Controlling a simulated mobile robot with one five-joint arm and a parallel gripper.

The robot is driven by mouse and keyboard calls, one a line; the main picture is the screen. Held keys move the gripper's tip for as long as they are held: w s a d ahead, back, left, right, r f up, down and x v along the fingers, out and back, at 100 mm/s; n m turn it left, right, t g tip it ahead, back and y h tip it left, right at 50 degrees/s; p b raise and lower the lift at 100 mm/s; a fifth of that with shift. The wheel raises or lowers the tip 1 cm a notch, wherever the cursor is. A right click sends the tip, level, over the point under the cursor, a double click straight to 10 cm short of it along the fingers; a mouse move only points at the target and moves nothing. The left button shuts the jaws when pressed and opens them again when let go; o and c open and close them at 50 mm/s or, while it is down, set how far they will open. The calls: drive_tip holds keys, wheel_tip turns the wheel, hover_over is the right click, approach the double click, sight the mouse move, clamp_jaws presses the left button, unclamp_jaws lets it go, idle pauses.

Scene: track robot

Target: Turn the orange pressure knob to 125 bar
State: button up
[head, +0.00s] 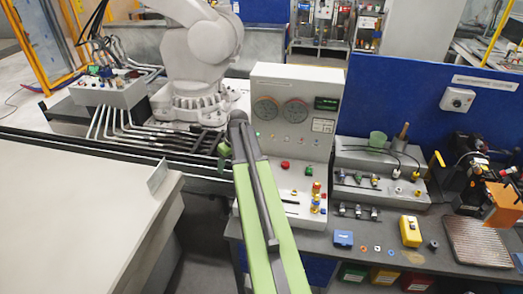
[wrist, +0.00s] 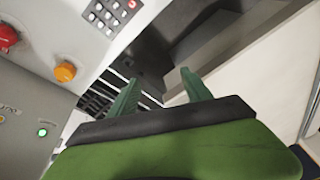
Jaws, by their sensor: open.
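The orange knob (wrist: 65,72) shows in the wrist view on the sloped light panel, left of my gripper. In the head view I cannot make it out; my arm covers part of that panel. My gripper (wrist: 160,82) is open and empty, its two green fingers apart and not touching the knob. In the head view my gripper (head: 225,157) is small, at the left edge of the control cabinet (head: 296,80). The cabinet carries two round gauges and a dark display (head: 326,103); their readings are too small to tell.
A red button (wrist: 8,37) sits left of the orange knob, and a keypad (wrist: 110,14) is above my gripper. A green lamp (wrist: 42,132) is lit. A large white robot arm (head: 200,60) stands behind. The workbench (head: 380,235) at right holds several small parts.

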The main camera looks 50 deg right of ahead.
drive_tip(key=s+d+r+t+p, duration=0.1)
drive_tip(key=s+d+r, duration=0.1)
drive_tip(key=d, duration=0.5)
drive_tip(key=s+d+r+p, duration=0.1)
drive_tip(key=s+d+r, duration=0.1)
drive_tip(key=d, duration=0.5)
drive_tip(key=s+d+r+t+p, duration=0.1)
drive_tip(key=s+d+r, duration=0.15)
drive_tip(key=d, duration=0.55)
drive_tip(key=shift+h, duration=0.4)
drive_tip(key=b+x, duration=0.5)
drive_tip(key=x, duration=0.1)
drive_tip(key=b+x, duration=0.6)
drive_tip(key=s+b+x, duration=0.1)
drive_tip(key=b+x, duration=0.4)
drive_tip(key=x, duration=0.1)
drive_tip(key=shift+w+a+f, duration=0.1)
drive_tip(key=shift+a+f, duration=0.25)
drive_tip(key=shift+f, duration=0.1)
drive_tip(key=shift+r, duration=0.1)
drive_tip(key=shift+c, duration=0.5)
clamp_jaws()
drive_tip(key=shift+a, duration=0.2)
drive_tip(key=shift+d, duration=0.1)
